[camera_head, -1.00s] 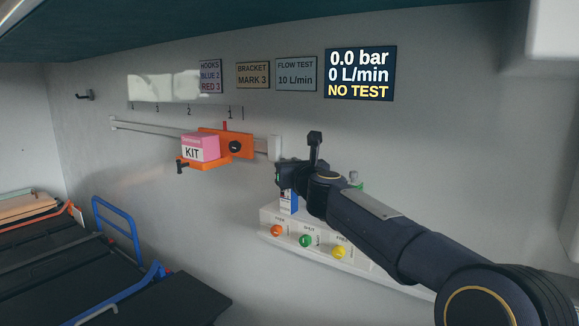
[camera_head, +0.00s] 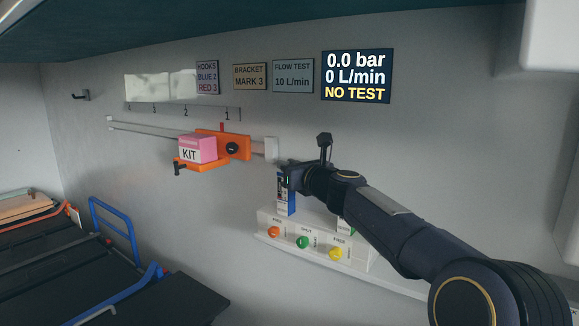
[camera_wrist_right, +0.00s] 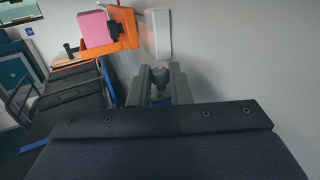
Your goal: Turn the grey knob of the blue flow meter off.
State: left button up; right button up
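The blue flow meter (camera_head: 286,200) stands upright at the left end of the white panel, with its top hidden behind my gripper. My right gripper (camera_head: 285,177) is at the top of the meter. In the wrist view my right gripper (camera_wrist_right: 160,80) has a finger on each side of a small grey knob (camera_wrist_right: 160,74). Blue of the meter (camera_wrist_right: 157,97) shows just below it. I cannot tell whether the fingers touch the knob. The display (camera_head: 357,77) reads 0.0 bar, 0 L/min, NO TEST. My left gripper is not in view.
The white panel (camera_head: 325,250) carries an orange knob (camera_head: 274,232), a green knob (camera_head: 303,242) and a yellow knob (camera_head: 336,253). An orange bracket (camera_head: 238,146) with a pink KIT box (camera_head: 197,150) sits on the wall rail to the left. A stretcher (camera_head: 110,275) is lower left.

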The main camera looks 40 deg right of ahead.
jog(key=o, duration=0.4)
jog(key=shift+r+p, duration=0.3)
jog(key=shift+r, duration=0.05)
notch_tip(320, 180, up, 3)
jog(key=shift+f+p, duration=0.1)
jog(key=shift+p, duration=1.05)
jog(key=s+a+r+p, duration=0.9)
jog(key=s, duration=0.1)
jog(key=shift+s+a+r, duration=0.15)
jog(key=shift+s+r, duration=0.05)
jog(key=shift+s, duration=0.05)
jog(key=shift+c, duration=0.2)
